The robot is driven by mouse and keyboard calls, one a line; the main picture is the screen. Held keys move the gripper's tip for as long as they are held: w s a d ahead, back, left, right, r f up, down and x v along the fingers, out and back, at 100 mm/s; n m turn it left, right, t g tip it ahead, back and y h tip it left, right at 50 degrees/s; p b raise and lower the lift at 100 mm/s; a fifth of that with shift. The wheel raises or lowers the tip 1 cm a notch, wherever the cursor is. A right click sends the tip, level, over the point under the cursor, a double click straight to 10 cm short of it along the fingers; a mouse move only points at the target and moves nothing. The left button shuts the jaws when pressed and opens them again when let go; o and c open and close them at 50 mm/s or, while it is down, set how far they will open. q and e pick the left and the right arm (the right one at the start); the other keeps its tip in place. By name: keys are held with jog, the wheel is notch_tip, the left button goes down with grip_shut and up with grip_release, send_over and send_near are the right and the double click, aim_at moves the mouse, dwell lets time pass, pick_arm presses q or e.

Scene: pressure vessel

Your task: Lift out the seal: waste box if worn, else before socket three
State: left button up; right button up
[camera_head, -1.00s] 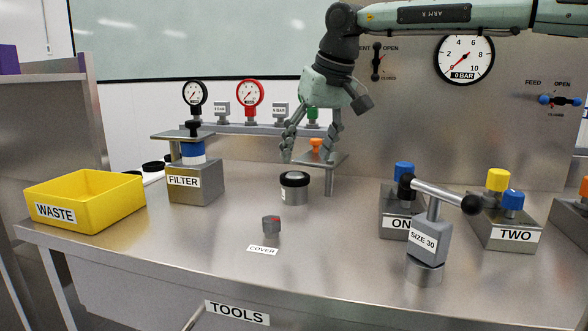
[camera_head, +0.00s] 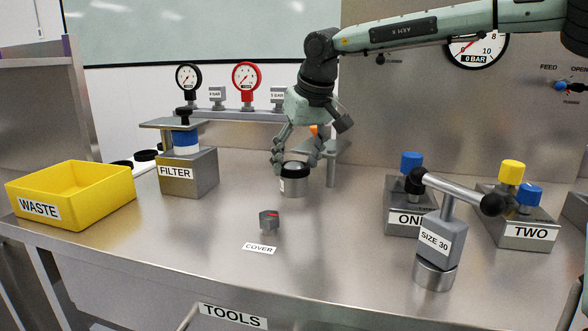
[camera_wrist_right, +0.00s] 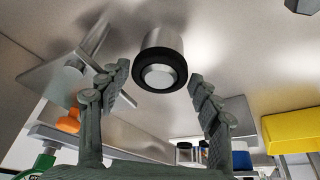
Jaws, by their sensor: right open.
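My right gripper (camera_head: 298,158) is open, its fingers pointing down around the top of a short metal canister (camera_head: 294,187) with a black rim. In the right wrist view the canister (camera_wrist_right: 160,55) shows a black ring (camera_wrist_right: 160,72) around a pale centre, between and beyond the open fingertips (camera_wrist_right: 158,88). I cannot tell whether the ring is the seal or whether it is worn. The yellow waste box (camera_head: 95,205) is at the left and looks empty. Blocks ONE (camera_head: 407,219) and TWO (camera_head: 520,232) stand at the right; a block (camera_head: 575,207) cut by the right edge shows no readable label.
The FILTER block (camera_head: 187,173) is at left.

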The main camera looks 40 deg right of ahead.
jog(key=shift+c, duration=0.9)
jog(key=c, duration=0.6)
pick_arm(q)
jog(key=shift+s+d+f, duration=0.1)
jog(key=shift+f, duration=0.45)
pick_arm(e)
notch_tip(320, 180, up, 10)
jog(key=shift+r, duration=0.1)
